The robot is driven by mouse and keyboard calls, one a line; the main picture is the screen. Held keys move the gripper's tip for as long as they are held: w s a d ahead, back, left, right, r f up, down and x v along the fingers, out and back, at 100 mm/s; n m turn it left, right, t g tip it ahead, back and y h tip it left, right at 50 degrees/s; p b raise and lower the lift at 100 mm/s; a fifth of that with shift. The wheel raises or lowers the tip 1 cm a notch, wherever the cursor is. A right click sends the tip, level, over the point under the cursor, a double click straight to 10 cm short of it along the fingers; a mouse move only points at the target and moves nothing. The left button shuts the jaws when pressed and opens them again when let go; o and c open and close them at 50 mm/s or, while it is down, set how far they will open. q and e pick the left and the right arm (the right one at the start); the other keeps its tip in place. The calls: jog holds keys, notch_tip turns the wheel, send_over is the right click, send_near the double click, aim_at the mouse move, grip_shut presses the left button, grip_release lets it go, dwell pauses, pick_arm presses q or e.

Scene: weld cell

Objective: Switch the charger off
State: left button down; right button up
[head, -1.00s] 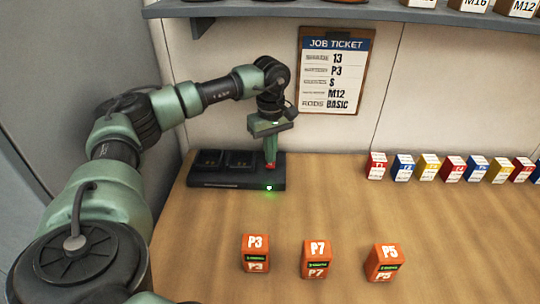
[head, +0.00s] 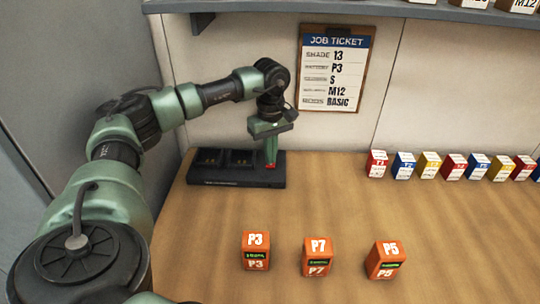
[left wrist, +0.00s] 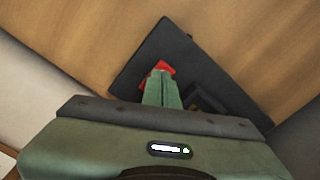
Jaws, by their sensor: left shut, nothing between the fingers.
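The charger (head: 215,182) is a flat black unit with two dark bays on the wooden bench, near the wall. No light shows on its front edge in the head view. A red switch (left wrist: 167,67) is at its right end, partly hidden behind my fingers in the left wrist view. My left gripper (head: 271,162) is shut and empty, pointing down with its fingertips at the red switch; they appear to touch it. The charger's dark top also shows in the left wrist view (left wrist: 160,45). My right gripper is not in view.
Three orange battery blocks, P3 (head: 256,251), P7 (head: 317,257) and P5 (head: 385,260), stand on the front of the bench. Several coloured boxes (head: 402,166) line the back right. A job ticket (head: 334,70) hangs on the wall below a shelf (head: 330,9). The middle bench is clear.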

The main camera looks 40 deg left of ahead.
pick_arm(q)
jog(key=shift+f, duration=0.1)
jog(key=shift+w+r+p, duration=0.1)
jog(key=shift+r+p, duration=0.7)
jog(key=shift+p, duration=0.05)
jog(key=shift+r+p, duration=2)
jog(key=shift+r, duration=0.7)
jog(key=shift+f, duration=0.1)
